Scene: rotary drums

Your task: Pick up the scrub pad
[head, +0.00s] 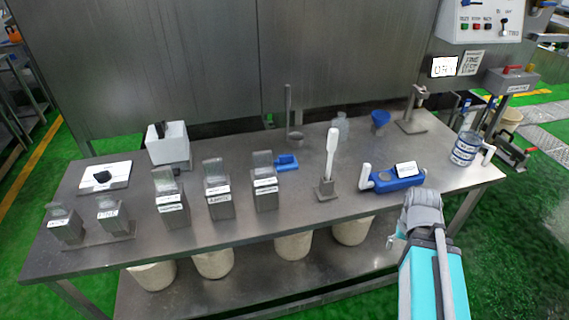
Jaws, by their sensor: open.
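No object is clearly recognisable as the scrub pad at this size. A dark lump (102,177) on a white board (118,184) at the far left is another small pad-like item. My gripper (397,240) is at the table's front right edge, well apart from both. It is open and touches neither; its fingers are mostly hidden by my arm.
Several labelled metal holders (219,205) stand along the front left. A white bin (168,151) is behind them. A white-handled tool (331,160) stands upright mid-table, beside a blue device (398,181). A striped jug (465,150) is at the right.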

